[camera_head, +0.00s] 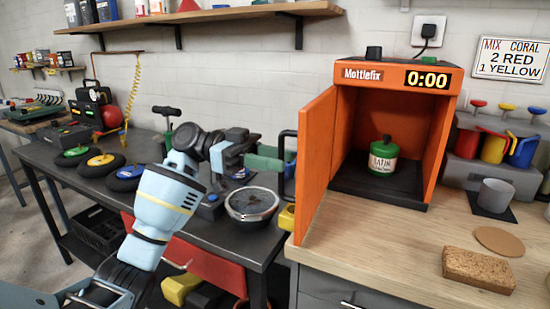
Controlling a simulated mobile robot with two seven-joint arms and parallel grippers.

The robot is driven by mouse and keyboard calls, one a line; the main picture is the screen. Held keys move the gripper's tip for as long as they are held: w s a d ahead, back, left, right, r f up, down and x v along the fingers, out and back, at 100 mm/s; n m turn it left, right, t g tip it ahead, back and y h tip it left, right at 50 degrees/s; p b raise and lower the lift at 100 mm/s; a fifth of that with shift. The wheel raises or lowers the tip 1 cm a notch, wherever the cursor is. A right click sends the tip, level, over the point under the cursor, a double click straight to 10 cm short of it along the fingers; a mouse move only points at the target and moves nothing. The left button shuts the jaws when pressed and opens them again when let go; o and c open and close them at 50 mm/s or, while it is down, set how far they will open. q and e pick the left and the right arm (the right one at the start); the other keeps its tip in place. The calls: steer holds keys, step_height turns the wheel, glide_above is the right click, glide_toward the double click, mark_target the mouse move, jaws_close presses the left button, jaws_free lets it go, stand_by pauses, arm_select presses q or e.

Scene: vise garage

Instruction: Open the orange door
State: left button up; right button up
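The orange door (316,165) of the orange Mottlefix cabinet (395,72) stands swung open at the cabinet's left side, its inner face showing. Its black handle (283,168) sticks out to the left of the door's free edge. My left gripper (258,158) comes in from the left and points right, close to the handle. Whether it touches the handle is unclear. Its fingertips are hard to separate from green parts behind, so its opening cannot be read. A green can (383,157) with a white label stands inside the cabinet. My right gripper is out of view.
The cabinet stands on a wooden counter (400,235) with a cork block (478,269) and a grey cup (495,194) at right. A shelf (200,16) hangs above.

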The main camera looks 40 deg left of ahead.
arm_select(q)
steer(key=v, duration=0.7)
steer(key=shift+a+b, duration=0.35)
steer(key=shift+b, duration=0.05)
